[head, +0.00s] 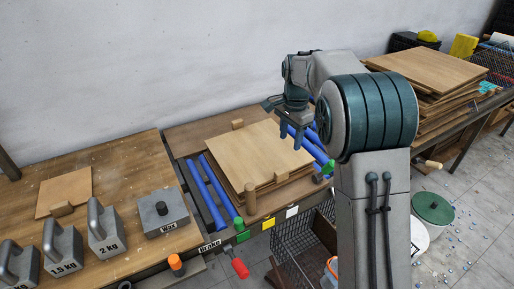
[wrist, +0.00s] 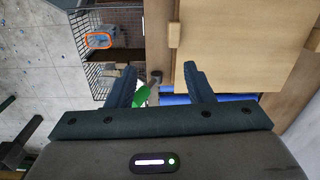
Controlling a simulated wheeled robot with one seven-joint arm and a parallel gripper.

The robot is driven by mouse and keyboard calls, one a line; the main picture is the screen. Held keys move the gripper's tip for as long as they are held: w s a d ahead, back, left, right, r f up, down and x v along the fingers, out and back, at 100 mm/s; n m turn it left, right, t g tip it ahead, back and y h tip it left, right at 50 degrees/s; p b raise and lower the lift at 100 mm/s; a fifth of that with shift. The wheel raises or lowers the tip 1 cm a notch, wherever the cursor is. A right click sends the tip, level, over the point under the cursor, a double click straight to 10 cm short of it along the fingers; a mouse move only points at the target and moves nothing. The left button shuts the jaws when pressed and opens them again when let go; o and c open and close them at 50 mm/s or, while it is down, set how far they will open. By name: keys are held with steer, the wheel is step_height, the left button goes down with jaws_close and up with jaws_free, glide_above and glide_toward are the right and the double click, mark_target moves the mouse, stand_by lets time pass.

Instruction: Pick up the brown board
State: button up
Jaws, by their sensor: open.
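A stack of brown boards (head: 250,152) lies on the middle bench, its top board flat and wide. It also shows in the wrist view, with the top board (wrist: 240,45) at the upper right. My gripper (head: 296,140) points down by the stack's right side in the head view. In the wrist view my gripper (wrist: 158,72) is open, with nothing held between its fingers. A smaller brown board (head: 66,190) lies on the left table, and another stack of boards (head: 430,68) sits at the right.
Blue tubes (head: 208,195) lie on both sides of the middle stack. Small wooden blocks (head: 250,196) stand at its edges. Grey weights (head: 105,228) and a wax block (head: 163,214) stand on the left table. A wire basket (head: 300,245) is below the bench.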

steer(key=w+a+f+m, duration=0.1)
steer(key=w+a+f, duration=0.1)
glide_above(282, 170)
steer(key=f, duration=0.8)
steer(key=shift+s+a+f+p, duration=0.2)
steer(key=shift+s+a+p, duration=0.1)
steer(key=shift+a+p, duration=0.1)
steer(key=shift+w+d+f+p, duration=0.1)
steer(key=shift+f+p, duration=0.1)
steer(key=shift+f, duration=0.7)
steer(key=shift+d+f+p, duration=0.15)
steer(key=shift+f+p, duration=0.1)
steer(key=shift+f, duration=0.6)
steer(key=shift+w+d+f+p, duration=0.1)
steer(key=shift+f+p, duration=0.1)
steer(key=shift+f, duration=0.7)
steer(key=shift+r, duration=0.1)
jaws_close()
